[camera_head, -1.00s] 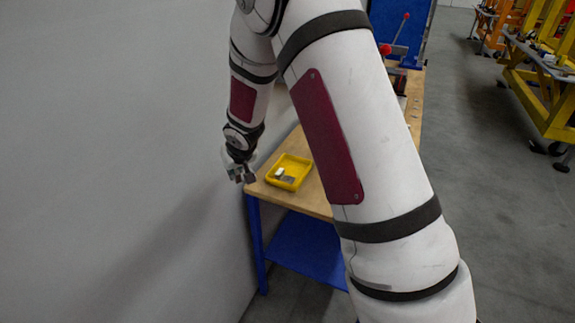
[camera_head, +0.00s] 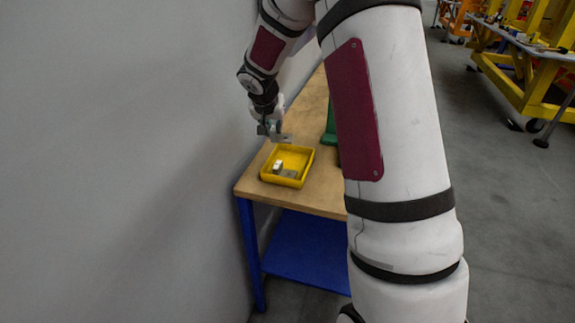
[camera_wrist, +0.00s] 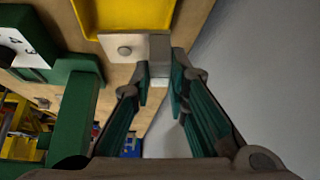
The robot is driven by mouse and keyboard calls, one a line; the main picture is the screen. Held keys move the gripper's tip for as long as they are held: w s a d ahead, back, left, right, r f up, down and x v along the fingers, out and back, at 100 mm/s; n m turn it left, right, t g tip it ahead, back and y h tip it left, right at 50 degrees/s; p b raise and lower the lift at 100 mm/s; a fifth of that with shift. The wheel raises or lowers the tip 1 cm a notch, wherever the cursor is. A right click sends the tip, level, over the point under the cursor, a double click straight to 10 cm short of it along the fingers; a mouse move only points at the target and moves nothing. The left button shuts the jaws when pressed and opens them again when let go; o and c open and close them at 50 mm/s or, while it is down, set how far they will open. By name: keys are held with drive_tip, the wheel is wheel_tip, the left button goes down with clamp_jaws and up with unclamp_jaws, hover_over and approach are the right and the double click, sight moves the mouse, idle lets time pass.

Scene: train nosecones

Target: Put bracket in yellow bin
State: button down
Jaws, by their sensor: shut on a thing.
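The yellow bin (camera_head: 303,156) stands on the wooden table near its front left corner. It holds a small white-and-grey piece and a flat grey piece. It also shows in part at the top of the wrist view (camera_wrist: 128,14). My gripper (camera_head: 272,129) is just behind the bin's far left side, above the table. In the wrist view my gripper (camera_wrist: 160,78) is shut on a grey metal bracket (camera_wrist: 126,49) with a flat plate and a round hole or bolt. The bracket appears close beside the bin's edge in that view. In the head view it (camera_head: 285,138) is small.
A green object (camera_head: 330,125) stands on the table (camera_head: 250,184) behind the bin. A green frame (camera_wrist: 75,115) with a white numbered panel (camera_wrist: 22,47) shows left in the wrist view. A grey wall (camera_head: 120,150) runs close along the left.

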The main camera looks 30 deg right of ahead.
drive_tip(key=d+f, duration=0.1)
drive_tip(key=d+f+m, duration=0.1)
drive_tip(key=d+f, duration=0.1)
drive_tip(key=d+f+m, duration=0.1)
drive_tip(key=shift+w+d+f+g+h+b, duration=0.2)
drive_tip(key=shift+w+f+g+h+b, duration=0.1)
drive_tip(key=shift+h+b, duration=0.1)
drive_tip(key=shift+f, duration=2.4)
drive_tip(key=shift+f, duration=0.15)
drive_tip(key=c, duration=1.6)
unclamp_jaws()
drive_tip(key=shift+o, duration=0.2)
